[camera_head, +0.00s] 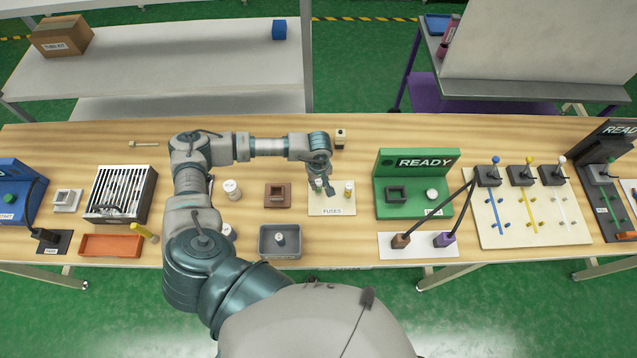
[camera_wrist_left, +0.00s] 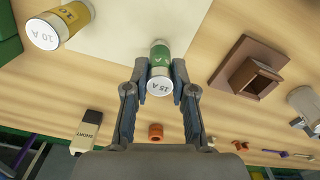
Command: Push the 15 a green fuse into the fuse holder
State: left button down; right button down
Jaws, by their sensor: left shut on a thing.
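The green 15 A fuse (camera_wrist_left: 159,56) is between the fingers of my left gripper (camera_wrist_left: 160,80) in the left wrist view, its labelled end facing the camera. In the head view my left gripper (camera_head: 322,186) is over the white FUSES card (camera_head: 332,206), fingers down, partly hiding the fuse. I cannot tell whether the fuse touches the card. A brown block with a square socket (camera_head: 277,195), seemingly the fuse holder, stands left of the card. Its opening looks empty in the left wrist view (camera_wrist_left: 258,76). My right gripper is not in view.
A yellow 10 A fuse (camera_head: 348,190) stands close on the card's right. A SHORT block (camera_head: 340,139) is behind. A grey tray (camera_head: 264,252) sits in front of the brown block, and the green READY unit (camera_head: 414,171) is right. Bare table lies between card and brown block.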

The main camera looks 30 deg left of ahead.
pick_arm(q)
jog(key=shift+r, duration=0.35)
notch_tip(320, 180, up, 2)
jog(key=shift+r+b, duration=0.1)
jog(key=shift+b, duration=0.2)
jog(key=s+d+r+b, duration=0.1)
jog(key=s+d, duration=0.3)
jog(key=s, duration=0.3)
jog(key=s+d+r+b, duration=0.1)
jog(key=s+d, duration=0.3)
jog(key=s, duration=0.2)
jog(key=w+a+r, duration=0.2)
jog(key=a+r, duration=0.1)
jog(key=a, duration=0.7)
jog(key=w+a+r, duration=0.2)
jog(key=w+a, duration=0.1)
jog(key=a, duration=0.6)
send_over(277, 194)
jog(key=shift+n, duration=0.4)
notch_tip(277, 194, down, 10)
jog(key=shift+r, duration=0.2)
jog(key=shift+d, duration=0.1)
